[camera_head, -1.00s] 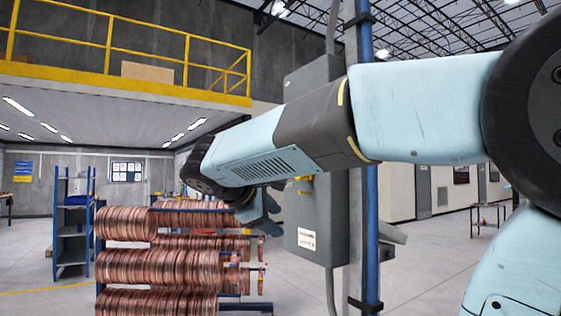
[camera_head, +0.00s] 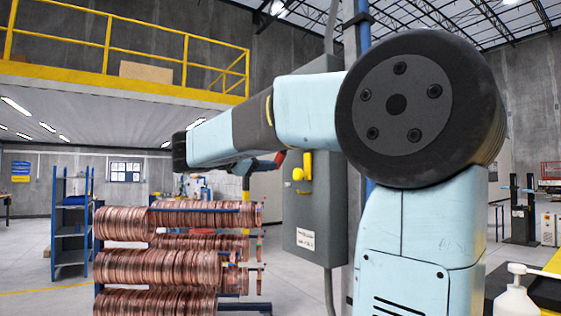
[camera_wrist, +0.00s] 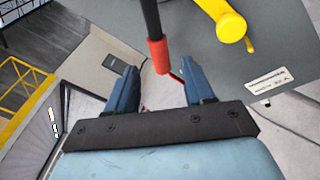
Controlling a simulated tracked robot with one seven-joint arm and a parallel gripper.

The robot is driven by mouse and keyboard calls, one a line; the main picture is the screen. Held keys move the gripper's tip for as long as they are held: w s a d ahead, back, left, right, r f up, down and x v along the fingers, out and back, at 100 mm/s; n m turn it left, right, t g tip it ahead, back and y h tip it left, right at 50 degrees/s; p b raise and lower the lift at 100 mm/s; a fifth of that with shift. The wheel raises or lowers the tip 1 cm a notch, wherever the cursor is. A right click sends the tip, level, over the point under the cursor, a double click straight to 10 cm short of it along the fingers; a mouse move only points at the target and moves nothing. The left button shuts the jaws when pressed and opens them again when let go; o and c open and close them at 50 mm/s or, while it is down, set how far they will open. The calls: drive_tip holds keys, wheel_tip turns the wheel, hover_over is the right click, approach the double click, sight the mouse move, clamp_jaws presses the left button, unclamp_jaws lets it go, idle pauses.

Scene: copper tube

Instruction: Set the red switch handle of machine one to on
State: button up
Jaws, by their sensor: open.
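The grey switch box (camera_head: 312,215) is fixed to a column. My gripper (camera_wrist: 160,80) is open, with a gap to the handle on both sides. In the head view, a bit of red (camera_head: 280,158) shows beside the box, under my arm; my gripper is mostly hidden there. The handle's pivot is out of the wrist view.
A yellow knob or lever (camera_head: 305,168) sticks out from the box, close to the handle; it also shows in the wrist view (camera_wrist: 231,27). Racks of copper coils (camera_head: 160,265) stand left of the box. A white pump bottle (camera_head: 515,295) is at lower right.

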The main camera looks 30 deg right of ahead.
sight(276, 159)
drive_tip(key=x, duration=0.7)
drive_tip(key=shift+c, duration=0.5)
drive_tip(key=shift+f, duration=0.1)
clamp_jaws()
